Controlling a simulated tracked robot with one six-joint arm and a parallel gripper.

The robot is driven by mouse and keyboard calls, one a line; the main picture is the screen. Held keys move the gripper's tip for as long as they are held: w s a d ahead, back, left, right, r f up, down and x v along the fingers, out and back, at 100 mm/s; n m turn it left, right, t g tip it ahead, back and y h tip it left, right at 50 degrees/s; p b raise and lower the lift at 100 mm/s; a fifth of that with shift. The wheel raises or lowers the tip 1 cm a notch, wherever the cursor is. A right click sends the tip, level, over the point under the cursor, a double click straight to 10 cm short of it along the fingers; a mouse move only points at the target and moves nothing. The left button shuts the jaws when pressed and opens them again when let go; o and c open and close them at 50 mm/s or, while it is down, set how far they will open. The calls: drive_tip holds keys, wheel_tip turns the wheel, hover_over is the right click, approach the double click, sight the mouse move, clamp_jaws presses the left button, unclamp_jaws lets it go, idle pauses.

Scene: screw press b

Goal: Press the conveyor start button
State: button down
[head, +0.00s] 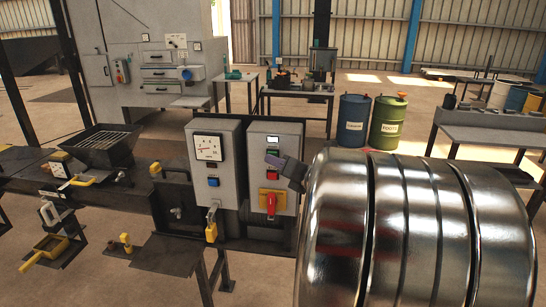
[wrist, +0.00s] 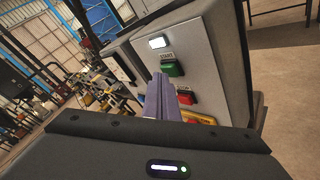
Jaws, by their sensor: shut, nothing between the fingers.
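The grey control box (head: 290,140) stands at the centre of the head view. Its front has a small lit display, a green button (wrist: 173,69) with a START label above it, a red button (wrist: 187,97) below, and a red handle (head: 271,204) on a yellow plate. My gripper (wrist: 160,78) is shut and empty, its purple fingers pointing at the box front. In the wrist view the fingertips show beside the green button at its lower left. In the head view my gripper (head: 270,160) covers part of the button area. I cannot tell whether the tips touch anything.
A second grey box (head: 212,165) with a dial and a blue button stands just left. A yellow padlock-like piece (head: 211,226) hangs below it. A hopper (head: 100,143) and yellow-handled parts are at the left. Blue and green drums (head: 388,122) stand behind.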

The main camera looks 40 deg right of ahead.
drive_tip(key=shift+s+a, duration=0.4)
drive_tip(key=shift+a, duration=0.1)
drive_tip(key=shift+s+a, duration=0.75)
drive_tip(key=shift+a, duration=0.25)
drive_tip(key=shift+s+a, duration=0.75)
drive_tip(key=shift+a, duration=0.2)
